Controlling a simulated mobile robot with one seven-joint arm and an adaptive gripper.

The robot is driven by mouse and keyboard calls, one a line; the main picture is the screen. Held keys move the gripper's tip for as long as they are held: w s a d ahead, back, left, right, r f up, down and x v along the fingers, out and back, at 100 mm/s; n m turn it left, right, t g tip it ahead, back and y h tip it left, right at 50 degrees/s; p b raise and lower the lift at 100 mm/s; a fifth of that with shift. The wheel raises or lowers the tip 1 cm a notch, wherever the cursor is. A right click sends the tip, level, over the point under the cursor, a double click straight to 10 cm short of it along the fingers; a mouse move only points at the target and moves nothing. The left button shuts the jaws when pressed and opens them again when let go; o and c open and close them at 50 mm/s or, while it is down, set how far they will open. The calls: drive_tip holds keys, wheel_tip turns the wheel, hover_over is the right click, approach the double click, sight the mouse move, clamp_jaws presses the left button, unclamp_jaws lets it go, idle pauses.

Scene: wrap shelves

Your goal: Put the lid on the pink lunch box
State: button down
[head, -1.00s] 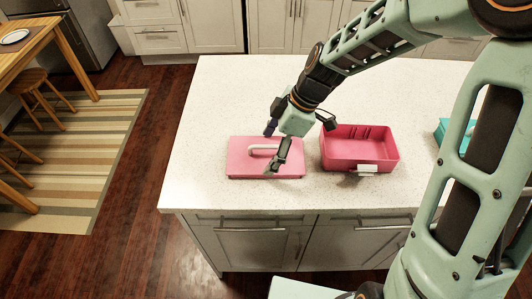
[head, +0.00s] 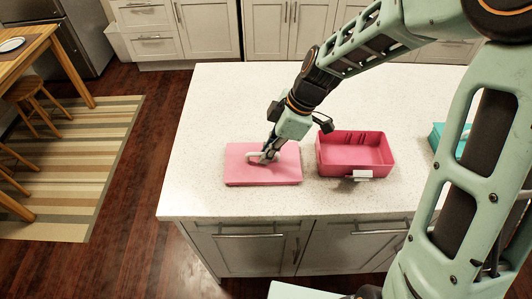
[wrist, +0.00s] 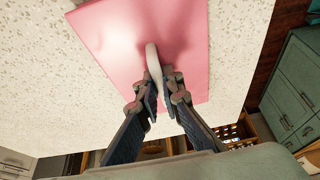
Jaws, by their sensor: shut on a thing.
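The pink lid (head: 262,173) lies flat on the white counter, with a pale handle (head: 254,156) on its top. My gripper (head: 268,155) is over the lid and shut on that handle. In the wrist view my gripper (wrist: 160,95) has its two fingers on either side of the pale handle (wrist: 153,62), above the lid (wrist: 120,35). The pink lunch box (head: 355,160) stands open and empty on the counter, just right of the lid, with a white latch or tag (head: 363,175) on its front. A narrow gap separates box and lid.
The speckled white counter (head: 230,95) is clear behind the lid and box. A teal container (head: 438,135) stands farther right, partly hidden by my arm. The counter's front edge runs a little in front of the lid.

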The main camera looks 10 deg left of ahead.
drive_tip(key=s+d+r+p, duration=0.5)
drive_tip(key=s+r+p, duration=0.3)
drive_tip(key=s+r, duration=0.35)
drive_tip(key=w+d+r+m+t+h, duration=0.2)
drive_tip(key=w+d+m, duration=0.7)
drive_tip(key=m, duration=0.1)
drive_tip(key=w+d+r+m+t+h, duration=0.2)
drive_tip(key=w+d+r+m+t, duration=0.1)
drive_tip(key=w+d+m, duration=0.6)
drive_tip(key=shift+w+d+r+m+t, duration=0.15)
drive_tip(key=shift+w+d+m+t, duration=0.2)
drive_tip(key=shift+w+m, duration=0.4)
